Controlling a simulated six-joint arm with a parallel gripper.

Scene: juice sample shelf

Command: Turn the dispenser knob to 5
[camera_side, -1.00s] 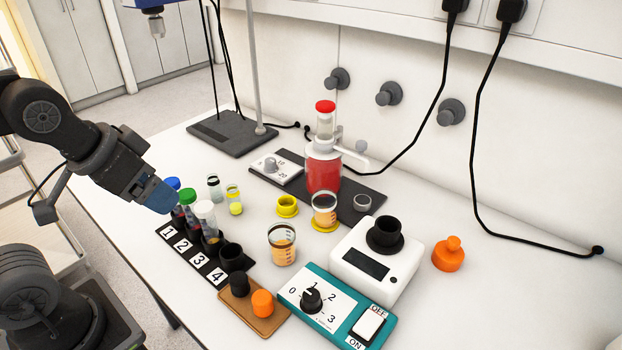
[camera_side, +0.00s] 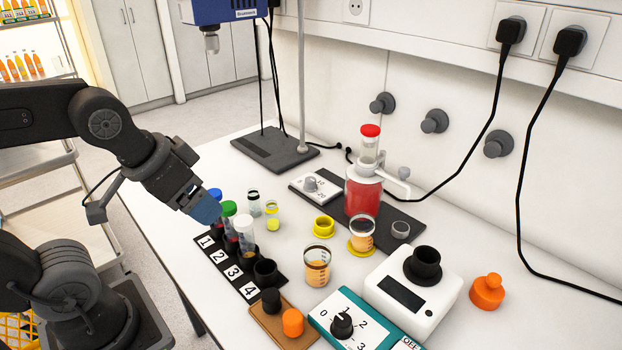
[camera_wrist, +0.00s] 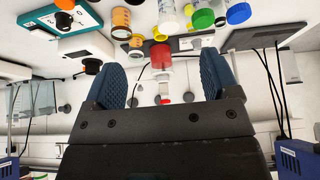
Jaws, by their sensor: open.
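The dispenser knob (camera_side: 310,184) is a small grey knob on a white dial plate (camera_side: 326,194) with 10 and 20 printed on it. The exact mark it points at is too small to read. The plate sits on a dark base beside the dispenser bottle (camera_side: 362,194), which holds red liquid under a red cap. My gripper (camera_side: 206,208) is left of the knob and well apart from it, near the capped tubes. In the wrist view my gripper (camera_wrist: 158,62) has its two blue fingers spread with nothing held, and the red bottle (camera_wrist: 161,57) shows beyond them.
Tubes with blue, green and white caps (camera_side: 245,223) stand in a numbered black rack (camera_side: 222,258) by my gripper. A stand with a grey pole (camera_side: 301,80) rises behind the plate.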

